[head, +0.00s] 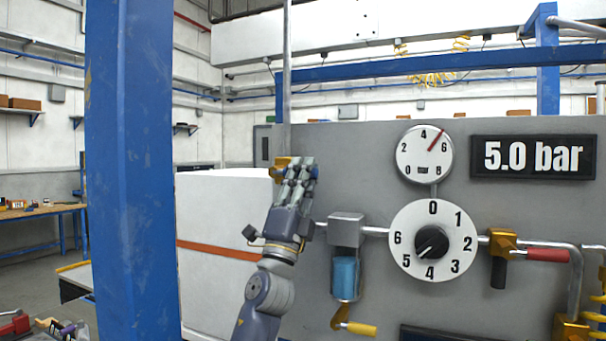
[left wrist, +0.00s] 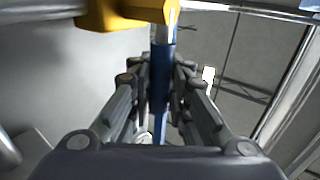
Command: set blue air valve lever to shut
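The blue valve lever (left wrist: 160,95) shows in the left wrist view, running straight down the picture from a yellow valve body (left wrist: 115,14). My left gripper (left wrist: 160,68) has a finger on each side of the lever, close against it, and looks shut on it. In the head view my left gripper (head: 300,168) is in front of the yellow valve body (head: 281,163), at the left end of the panel's pipe. The gripper hides the lever there. My right gripper is out of both views.
On the grey panel (head: 340,145) are a gauge (head: 424,154), a "5.0 bar" display (head: 533,157), a numbered dial (head: 432,240), a blue filter cup (head: 345,277) and a red-handled valve (head: 547,255). A blue post (head: 135,170) stands at left.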

